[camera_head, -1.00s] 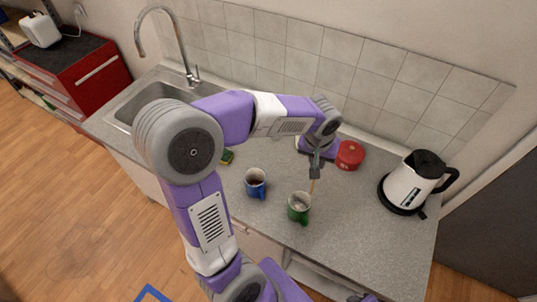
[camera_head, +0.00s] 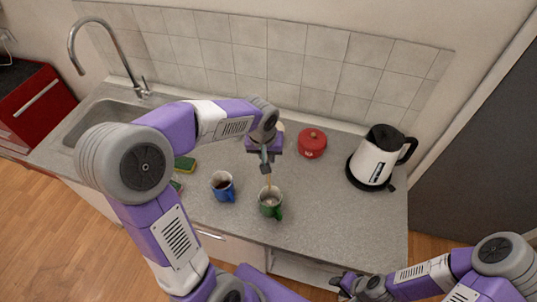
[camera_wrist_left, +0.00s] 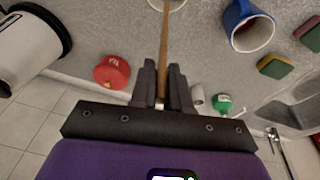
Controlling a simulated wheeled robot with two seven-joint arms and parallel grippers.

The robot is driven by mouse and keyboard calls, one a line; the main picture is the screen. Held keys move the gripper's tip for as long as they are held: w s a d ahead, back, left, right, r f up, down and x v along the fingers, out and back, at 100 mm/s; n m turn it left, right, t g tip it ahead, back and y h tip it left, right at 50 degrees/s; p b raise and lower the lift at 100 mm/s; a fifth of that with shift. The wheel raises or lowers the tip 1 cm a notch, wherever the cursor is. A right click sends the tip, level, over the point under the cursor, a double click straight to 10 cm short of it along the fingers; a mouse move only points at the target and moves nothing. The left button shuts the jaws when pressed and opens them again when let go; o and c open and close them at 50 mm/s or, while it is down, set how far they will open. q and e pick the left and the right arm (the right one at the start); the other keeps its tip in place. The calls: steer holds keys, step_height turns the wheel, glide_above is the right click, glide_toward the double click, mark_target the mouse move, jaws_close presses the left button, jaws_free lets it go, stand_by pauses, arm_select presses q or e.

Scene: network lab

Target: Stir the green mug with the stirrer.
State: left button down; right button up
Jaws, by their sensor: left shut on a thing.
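The green mug (camera_head: 268,209) stands upright on the counter. My left gripper (camera_head: 266,166) is above and just behind it, shut on the thin brown stirrer (camera_head: 268,181). The stirrer points down into the mug's opening; its lower end is hidden inside. In the left wrist view the stirrer (camera_wrist_left: 165,45) runs from between the fingers (camera_wrist_left: 163,82) toward the mug's pale rim at the top edge. My right gripper (camera_head: 348,284) is low at the counter's front, apart from the mug; its fingers are too small to read.
A blue mug (camera_head: 223,187) with dark contents stands close left of the green mug. Sponges (camera_head: 184,164) lie further left by the sink (camera_head: 92,117). The counter's right front is clear.

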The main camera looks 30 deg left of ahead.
arm_select(q)
steer(key=shift+w+f+b, duration=0.1)
steer(key=shift+f+b, duration=0.2)
steer(key=shift+f, duration=0.2)
step_height(320, 180, down, 9)
steer(key=s+d+b, duration=0.1)
steer(key=b, duration=0.7)
steer(key=shift+s+b, duration=0.2)
steer(key=shift+b, duration=0.15)
steer(key=shift+r, duration=0.1)
